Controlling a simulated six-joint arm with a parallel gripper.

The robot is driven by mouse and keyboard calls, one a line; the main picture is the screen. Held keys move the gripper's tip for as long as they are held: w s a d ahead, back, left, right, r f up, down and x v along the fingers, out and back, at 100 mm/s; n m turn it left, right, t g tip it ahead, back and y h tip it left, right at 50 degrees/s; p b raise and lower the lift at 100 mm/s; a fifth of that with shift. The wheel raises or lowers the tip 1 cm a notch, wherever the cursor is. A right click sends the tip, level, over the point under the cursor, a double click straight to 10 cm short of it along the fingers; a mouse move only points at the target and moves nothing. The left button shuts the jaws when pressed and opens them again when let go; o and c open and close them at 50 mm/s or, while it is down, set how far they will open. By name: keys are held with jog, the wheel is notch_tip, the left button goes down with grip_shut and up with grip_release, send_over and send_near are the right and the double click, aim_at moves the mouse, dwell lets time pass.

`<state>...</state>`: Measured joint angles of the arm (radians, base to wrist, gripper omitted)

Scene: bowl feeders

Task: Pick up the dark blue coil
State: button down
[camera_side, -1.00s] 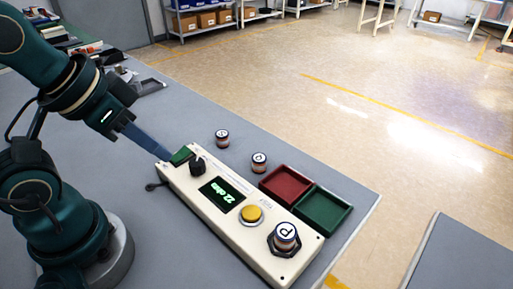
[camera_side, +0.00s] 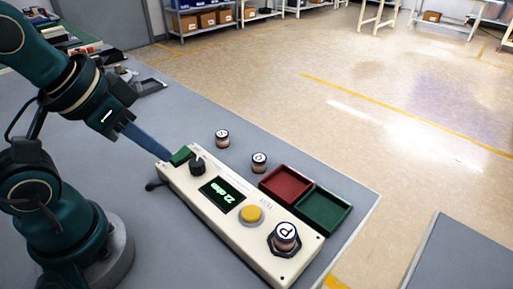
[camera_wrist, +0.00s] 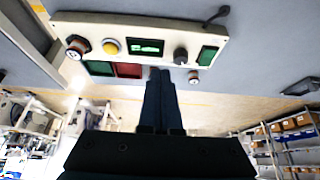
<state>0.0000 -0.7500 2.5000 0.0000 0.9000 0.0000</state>
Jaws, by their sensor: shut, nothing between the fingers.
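Two small coils with white lettered tops and reddish-brown sides stand on the grey table behind the tester, the left coil (camera_side: 222,140) and the right coil (camera_side: 259,163). A third, larger-looking coil (camera_side: 286,237) sits upright in the dark socket at the tester's near end. None is plainly dark blue. My gripper (camera_side: 166,154) is shut and empty, its tip beside the green pad on the tester's far end; I cannot tell whether they touch. In the wrist view my gripper (camera_wrist: 160,72) points toward the tester, with one loose coil (camera_wrist: 193,77) beside its fingertips.
The cream tester (camera_side: 240,235) carries a black knob (camera_side: 197,166), a lit display (camera_side: 222,194), a yellow button (camera_side: 251,214) and the green pad (camera_side: 181,156). A red tray (camera_side: 287,171) and green tray (camera_side: 322,190) stand beside it. The table behind the loose coils is clear.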

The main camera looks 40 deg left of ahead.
dwell(0.4)
jog(key=shift+c, duration=1.8)
grip_release()
